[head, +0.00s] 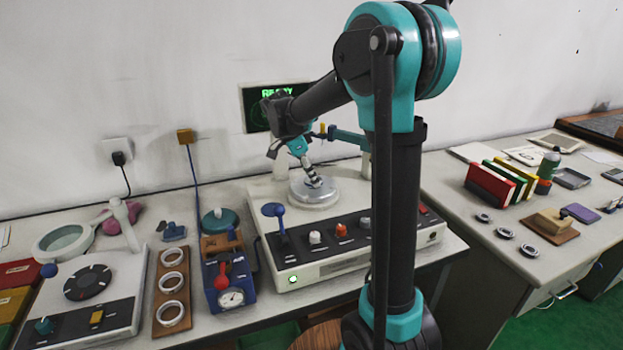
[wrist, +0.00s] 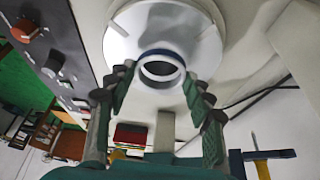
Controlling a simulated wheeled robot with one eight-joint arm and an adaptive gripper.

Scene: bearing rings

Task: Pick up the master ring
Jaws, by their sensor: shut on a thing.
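The master ring (wrist: 161,56), a pale metal ring with a blue band, is between the fingertips of my gripper (wrist: 159,82) in the wrist view. The fingers are shut on its sides. Behind it is the round silver plate (wrist: 204,50) of the measuring machine; I cannot tell whether the ring touches it. In the head view my gripper (head: 313,180) points down over the same round plate (head: 318,199), and the ring is too hidden there to make out.
A wooden board (head: 158,290) holds three metal rings on the left, beside a blue dial gauge box (head: 238,297). The machine's front panel (head: 350,259) has knobs and a blue-topped lever (head: 274,210). Several dark rings (head: 505,234) lie on the right table.

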